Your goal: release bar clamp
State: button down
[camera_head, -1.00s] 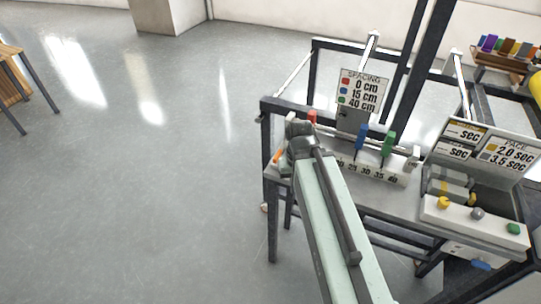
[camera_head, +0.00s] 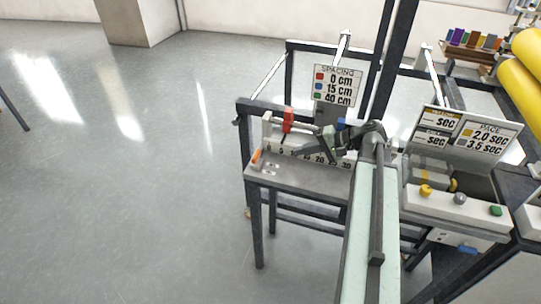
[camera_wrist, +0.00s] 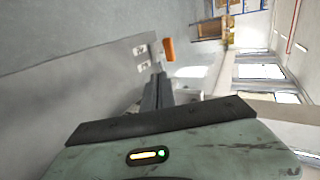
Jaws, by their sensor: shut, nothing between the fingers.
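I cannot make out for certain which part is the bar clamp. An orange piece (camera_head: 256,157) sits at the left end of the grey table, beside the ruled bar; an orange piece (camera_wrist: 169,49) also shows in the wrist view, past the table edge. A red slider (camera_head: 288,120) stands on the white ruled bar (camera_head: 291,151). A blue slider (camera_head: 341,124) shows partly behind my arm. My gripper (camera_head: 303,154) is dark, shut and empty, in front of the ruled bar, right of the orange piece. In the wrist view my gripper (camera_wrist: 158,84) points toward the orange piece, apart from it.
The spacing sign (camera_head: 334,85) stands behind the bar. At right are the pace sign (camera_head: 466,135) and a white box with coloured knobs (camera_head: 459,205). Yellow rolls (camera_head: 521,88) lie farther right. Dark frame posts rise behind. The floor at left is clear.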

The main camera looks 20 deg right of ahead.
jog(key=shift+d+r, duration=0.2)
jog(key=b, duration=0.6)
send_near(260, 154)
jog(key=f, duration=0.1)
jog(key=a+f, duration=0.1)
jog(key=f, duration=0.1)
jog(key=shift+w+a+f, duration=0.3)
jog(key=shift+a, duration=0.05)
jog(key=shift+w+a+r+p, duration=0.2)
jog(key=shift+w+a+p, duration=0.1)
jog(key=shift+w+a, duration=0.15)
jog(key=shift+w+a+r+p, duration=0.15)
jog(key=shift+w+a+p, duration=0.15)
jog(key=shift+a, duration=0.25)
jog(key=shift+w+a, duration=0.3)
jog(key=shift+a, duration=0.15)
